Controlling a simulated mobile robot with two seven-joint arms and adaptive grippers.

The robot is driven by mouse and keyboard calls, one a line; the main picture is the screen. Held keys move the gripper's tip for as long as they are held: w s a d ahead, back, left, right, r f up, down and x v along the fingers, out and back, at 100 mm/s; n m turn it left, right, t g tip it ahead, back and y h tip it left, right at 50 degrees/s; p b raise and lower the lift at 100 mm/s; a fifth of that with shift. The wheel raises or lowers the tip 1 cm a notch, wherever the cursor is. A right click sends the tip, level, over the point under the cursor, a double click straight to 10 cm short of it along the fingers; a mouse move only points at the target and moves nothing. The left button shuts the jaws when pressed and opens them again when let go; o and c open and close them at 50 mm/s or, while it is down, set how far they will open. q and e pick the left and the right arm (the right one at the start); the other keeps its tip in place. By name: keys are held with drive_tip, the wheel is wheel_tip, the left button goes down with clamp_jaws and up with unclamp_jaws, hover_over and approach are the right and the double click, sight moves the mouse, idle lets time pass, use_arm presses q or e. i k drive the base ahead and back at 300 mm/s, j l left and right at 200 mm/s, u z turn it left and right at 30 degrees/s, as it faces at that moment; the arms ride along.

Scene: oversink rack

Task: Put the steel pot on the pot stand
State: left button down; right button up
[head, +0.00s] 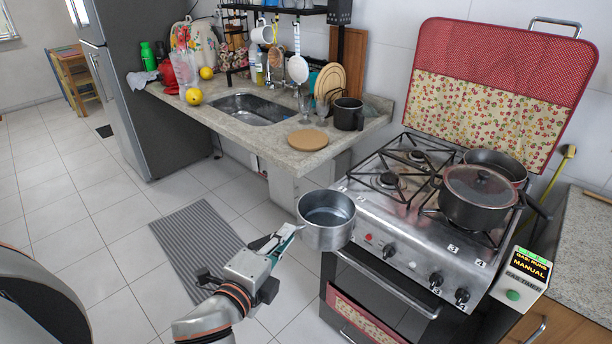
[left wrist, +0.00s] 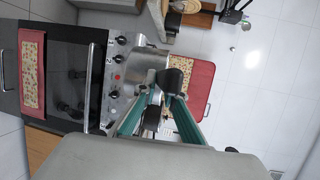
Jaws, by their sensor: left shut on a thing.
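The steel pot (head: 326,235) is upright in the air in front of the stove's left front corner, beyond the counter's edge. Its inside looks empty. My left gripper (head: 279,241) is shut on the pot's handle, to the left of the pot body; the fingers hide much of the handle. The left wrist view shows the pot (left wrist: 148,66) just past the gripper's fingertips (left wrist: 164,97). A round, flat wooden disc, which looks like the pot stand (head: 308,140), lies bare on the counter's front right part. My right gripper is not in view.
The stove (head: 372,222) carries a lidded dark pot (head: 477,200) and a pan. On the counter, a dark mug (head: 347,115) and glasses stand behind the disc; the sink (head: 250,109) is to its left. A grey mat (head: 195,245) lies on the floor.

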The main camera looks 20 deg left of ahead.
sight(293, 144)
drive_tip(key=j+z, duration=0.25)
drive_tip(key=j, duration=0.25)
drive_tip(key=j+z, duration=0.3)
drive_tip(key=j, duration=0.25)
drive_tip(key=j+z, duration=0.25)
drive_tip(key=j, duration=0.25)
drive_tip(key=k+j+z, duration=0.25)
drive_tip(key=j, duration=0.25)
drive_tip(key=i, duration=0.05)
